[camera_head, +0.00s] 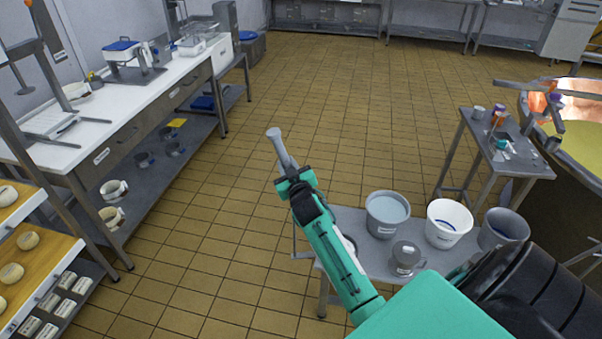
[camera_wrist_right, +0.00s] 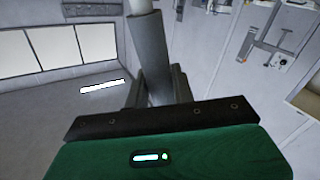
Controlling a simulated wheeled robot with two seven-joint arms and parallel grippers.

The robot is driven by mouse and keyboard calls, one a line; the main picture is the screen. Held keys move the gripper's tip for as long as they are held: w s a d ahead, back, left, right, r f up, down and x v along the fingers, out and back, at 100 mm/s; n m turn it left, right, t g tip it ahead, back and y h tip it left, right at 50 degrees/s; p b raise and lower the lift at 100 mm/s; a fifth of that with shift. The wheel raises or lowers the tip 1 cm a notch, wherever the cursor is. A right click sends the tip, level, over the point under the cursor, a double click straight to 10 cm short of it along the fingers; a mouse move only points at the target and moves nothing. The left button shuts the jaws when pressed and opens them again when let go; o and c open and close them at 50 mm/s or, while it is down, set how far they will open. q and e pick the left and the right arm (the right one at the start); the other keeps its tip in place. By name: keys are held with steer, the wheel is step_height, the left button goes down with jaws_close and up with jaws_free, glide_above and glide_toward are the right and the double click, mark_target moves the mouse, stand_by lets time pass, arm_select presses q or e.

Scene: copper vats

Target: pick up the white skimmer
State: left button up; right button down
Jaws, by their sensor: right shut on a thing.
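My right gripper (camera_head: 293,179) is shut on a long rod-shaped tool, which I take to be the white skimmer (camera_head: 280,148). In the head view it looks pale grey and points up and away from the jaws, with a thicker far end. In the right wrist view the skimmer (camera_wrist_right: 149,50) has a grey shaft between the fingers and a white part at the top edge. The gripper holds it clear, in front of the tiled floor. A broad skimmer head cannot be made out. My left gripper is not in view.
A low grey table (camera_head: 345,217) under my right arm bears a grey bucket (camera_head: 386,229), a white bucket (camera_head: 433,237), another grey bucket (camera_head: 485,240) and a grey jug (camera_head: 404,266). A small side table (camera_head: 530,168) and a copper vat (camera_head: 590,100) stand right. A long bench (camera_head: 150,95) stands left.

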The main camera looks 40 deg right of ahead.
step_height(320, 180, up, 27)
steer(key=p, duration=0.3)
stand_by(0.6)
